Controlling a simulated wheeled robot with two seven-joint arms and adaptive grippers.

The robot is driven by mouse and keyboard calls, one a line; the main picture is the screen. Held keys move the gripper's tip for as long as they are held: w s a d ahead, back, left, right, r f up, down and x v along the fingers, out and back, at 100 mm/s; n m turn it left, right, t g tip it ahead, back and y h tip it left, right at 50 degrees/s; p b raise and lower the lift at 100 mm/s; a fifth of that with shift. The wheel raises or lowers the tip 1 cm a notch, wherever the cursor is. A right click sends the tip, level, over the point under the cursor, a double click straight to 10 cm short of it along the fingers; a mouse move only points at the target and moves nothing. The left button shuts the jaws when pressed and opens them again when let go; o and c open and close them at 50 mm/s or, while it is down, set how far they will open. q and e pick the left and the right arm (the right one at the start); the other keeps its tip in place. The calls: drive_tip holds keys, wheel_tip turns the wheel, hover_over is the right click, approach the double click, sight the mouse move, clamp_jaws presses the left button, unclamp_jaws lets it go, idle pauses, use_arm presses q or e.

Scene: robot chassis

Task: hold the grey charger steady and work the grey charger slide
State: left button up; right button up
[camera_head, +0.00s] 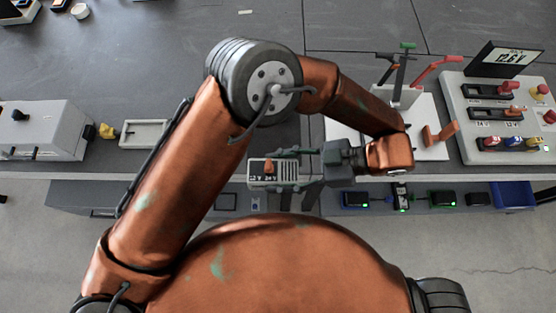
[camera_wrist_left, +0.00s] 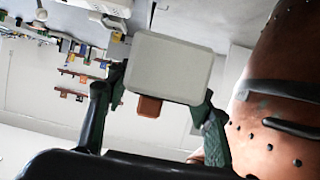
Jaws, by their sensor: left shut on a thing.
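The grey charger (camera_head: 290,172) is a small box with dark vent slots and "12 V" and "24 V" marks. It is held in the air in front of the bench edge in the head view. Its orange slide knob (camera_head: 268,166) appears nearer the 24 V mark. My left gripper (camera_head: 274,171) is shut on the charger, with one finger along each long side. In the left wrist view, the charger's pale plain face (camera_wrist_left: 168,68) sits between the fingers (camera_wrist_left: 163,85), and an orange-brown knob (camera_wrist_left: 149,106) sticks out below it. My right gripper is not in view.
A grey bench unit (camera_head: 42,130) and a shallow grey tray (camera_head: 144,133) stand at left. A panel (camera_head: 478,93) with switches and a "12.6 V" display stands at right, beside a rack with coloured handles (camera_head: 404,92). A blue bin (camera_head: 513,195) sits low at right.

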use_arm(q)
drive_tip(key=shift+s, duration=0.15)
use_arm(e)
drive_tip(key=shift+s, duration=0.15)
use_arm(q)
drive_tip(key=shift+w+r+p, duration=0.1)
drive_tip(key=shift+w+p, duration=0.2)
drive_tip(key=shift+w, duration=1.15)
drive_tip(key=w, duration=1.1)
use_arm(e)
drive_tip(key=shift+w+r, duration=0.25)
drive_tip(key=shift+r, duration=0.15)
use_arm(q)
drive_tip(key=shift+w+f+b, duration=0.1)
drive_tip(key=shift+f+b, duration=2.05)
drive_tip(key=shift+f, duration=4)
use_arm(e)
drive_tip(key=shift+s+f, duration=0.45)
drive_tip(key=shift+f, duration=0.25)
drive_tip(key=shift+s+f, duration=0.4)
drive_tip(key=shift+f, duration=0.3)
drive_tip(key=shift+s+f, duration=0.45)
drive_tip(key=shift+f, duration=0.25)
use_arm(q)
drive_tip(key=shift+f, duration=0.4)
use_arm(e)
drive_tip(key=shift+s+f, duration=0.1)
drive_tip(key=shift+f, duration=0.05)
